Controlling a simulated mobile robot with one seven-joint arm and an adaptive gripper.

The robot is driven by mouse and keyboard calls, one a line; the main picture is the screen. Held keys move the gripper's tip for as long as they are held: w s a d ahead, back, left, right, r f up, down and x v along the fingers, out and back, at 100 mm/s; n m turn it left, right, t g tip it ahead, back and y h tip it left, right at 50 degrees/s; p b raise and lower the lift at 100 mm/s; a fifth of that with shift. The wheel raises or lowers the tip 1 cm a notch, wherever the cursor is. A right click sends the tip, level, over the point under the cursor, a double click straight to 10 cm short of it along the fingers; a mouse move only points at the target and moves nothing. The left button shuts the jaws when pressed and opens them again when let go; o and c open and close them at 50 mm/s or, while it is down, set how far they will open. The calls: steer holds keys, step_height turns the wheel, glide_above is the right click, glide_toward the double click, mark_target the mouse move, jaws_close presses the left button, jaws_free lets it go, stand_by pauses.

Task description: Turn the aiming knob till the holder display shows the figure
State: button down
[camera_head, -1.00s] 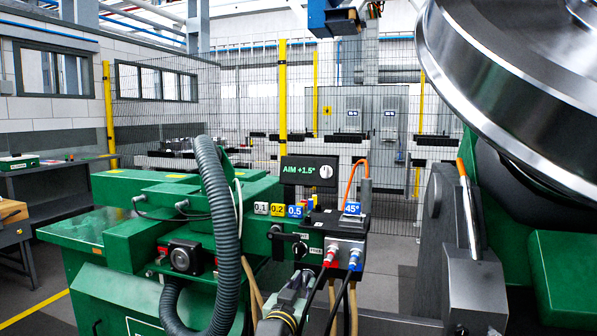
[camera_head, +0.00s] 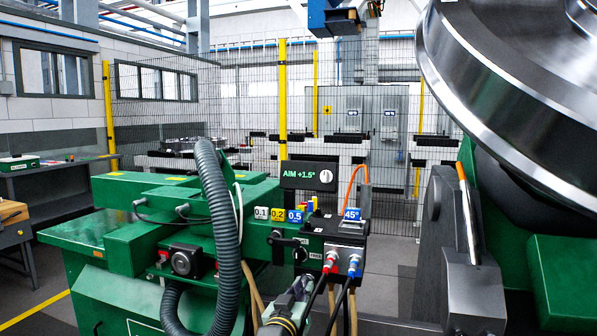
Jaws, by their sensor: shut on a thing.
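The holder display (camera_head: 302,175) is a dark box on top of the green machine and reads "AIM +1.5°" in green. A white round dial (camera_head: 326,176) sits at its right end. My gripper (camera_head: 302,281) is low in the middle, against the front of the holder below the display. It is shut on a small part there, which seems to be the aiming knob; the fingers and wrist hide it. The holder block (camera_head: 345,258) beside it carries a red and a blue hose fitting.
A thick grey hose (camera_head: 222,215) arches at the left, and black cables pass right of my gripper. The large steel wheel (camera_head: 520,100) fills the upper right.

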steer(key=shift+n+p, duration=0.9)
steer(key=shift+n, duration=0.3)
steer(key=shift+r+n+p, duration=0.1)
steer(key=shift+n+p, duration=0.3)
steer(key=shift+p, duration=0.1)
steer(key=n+p, duration=0.3)
steer(key=c, duration=1.5)
jaws_free()
steer(key=shift+n, duration=0.3)
steer(key=shift+v, duration=3.55)
